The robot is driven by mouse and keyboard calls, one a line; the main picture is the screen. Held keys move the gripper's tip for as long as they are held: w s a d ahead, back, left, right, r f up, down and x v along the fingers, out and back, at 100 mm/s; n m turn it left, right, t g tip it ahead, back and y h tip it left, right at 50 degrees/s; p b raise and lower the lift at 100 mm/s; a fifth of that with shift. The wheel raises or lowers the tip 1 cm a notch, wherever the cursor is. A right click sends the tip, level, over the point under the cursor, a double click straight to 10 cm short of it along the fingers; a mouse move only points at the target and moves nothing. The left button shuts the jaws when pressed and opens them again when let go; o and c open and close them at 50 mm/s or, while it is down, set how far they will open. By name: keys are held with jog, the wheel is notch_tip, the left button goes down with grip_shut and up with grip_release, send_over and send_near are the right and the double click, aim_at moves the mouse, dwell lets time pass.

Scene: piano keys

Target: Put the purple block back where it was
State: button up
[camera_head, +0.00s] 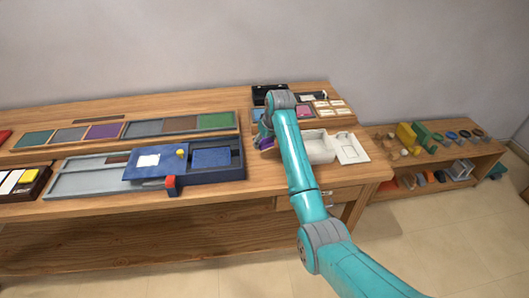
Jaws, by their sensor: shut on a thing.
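My gripper (264,139) is above the wooden table, right of the blue tray, and points down. It is shut on the purple block (267,144), and only a small part of the block shows. I cannot tell whether the block touches the table. My teal arm reaches in from the lower right and hides part of the area behind the gripper.
A white open box (319,147) is close on the right. Coloured panels (104,131) lie at the back left. A low shelf (470,152) holds several items.

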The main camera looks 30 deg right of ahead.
aim_at(265, 157)
jog(key=shift+f, duration=2.6)
jog(key=shift+f, duration=0.15)
jog(key=o, duration=1.1)
jog(key=v, duration=1.2)
